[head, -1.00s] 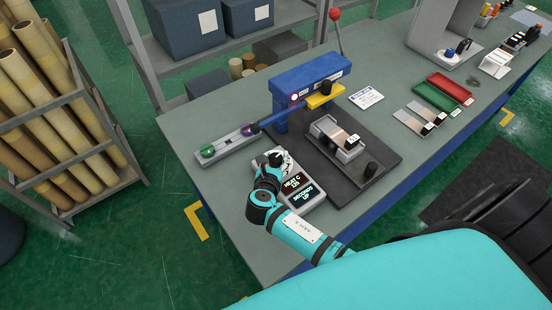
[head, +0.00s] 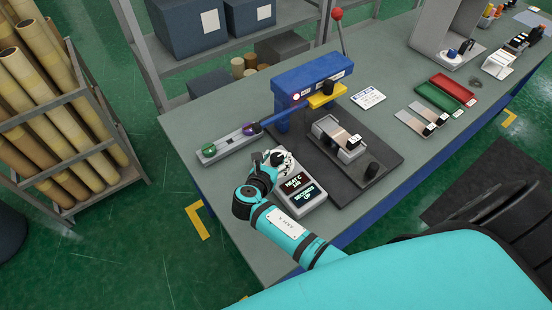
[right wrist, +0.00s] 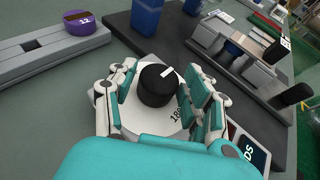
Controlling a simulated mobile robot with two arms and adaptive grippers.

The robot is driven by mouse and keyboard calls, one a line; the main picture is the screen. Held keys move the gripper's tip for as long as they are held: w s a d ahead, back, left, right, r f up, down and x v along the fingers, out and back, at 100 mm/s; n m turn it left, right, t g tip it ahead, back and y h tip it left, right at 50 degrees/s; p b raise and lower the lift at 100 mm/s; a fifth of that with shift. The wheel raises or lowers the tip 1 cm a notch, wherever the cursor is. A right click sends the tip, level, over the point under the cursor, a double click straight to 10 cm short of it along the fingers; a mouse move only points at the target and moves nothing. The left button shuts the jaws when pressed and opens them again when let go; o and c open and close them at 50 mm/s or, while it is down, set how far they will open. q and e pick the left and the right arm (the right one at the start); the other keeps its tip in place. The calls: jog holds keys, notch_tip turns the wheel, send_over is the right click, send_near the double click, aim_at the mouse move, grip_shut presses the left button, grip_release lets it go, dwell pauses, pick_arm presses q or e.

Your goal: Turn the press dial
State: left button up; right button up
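The press dial is a black knob (right wrist: 157,86) with a white pointer line, on a pale round scale plate (right wrist: 150,118) marked 180. In the head view the knob (head: 277,158) sits at the far end of a grey control box (head: 302,205) with displays reading HEAT C and SECONDS UP. My right gripper (right wrist: 160,95) is open, one finger on each side of the knob. A narrow gap seems to show at the left finger; contact at the right is unclear. In the head view the right gripper (head: 270,167) partly covers the dial. My left gripper is out of view.
The blue press (head: 312,75) with a red-balled lever stands behind the dark base plate (head: 340,190). A grey rail (head: 225,148) with green and purple knobs lies left of it. Red and green trays (head: 452,88) lie to the right. Bare bench shows left of the box.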

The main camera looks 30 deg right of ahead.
jog(key=shift+o, duration=1.1)
jog(key=v, duration=1.2)
jog(key=shift+a+f, duration=0.1)
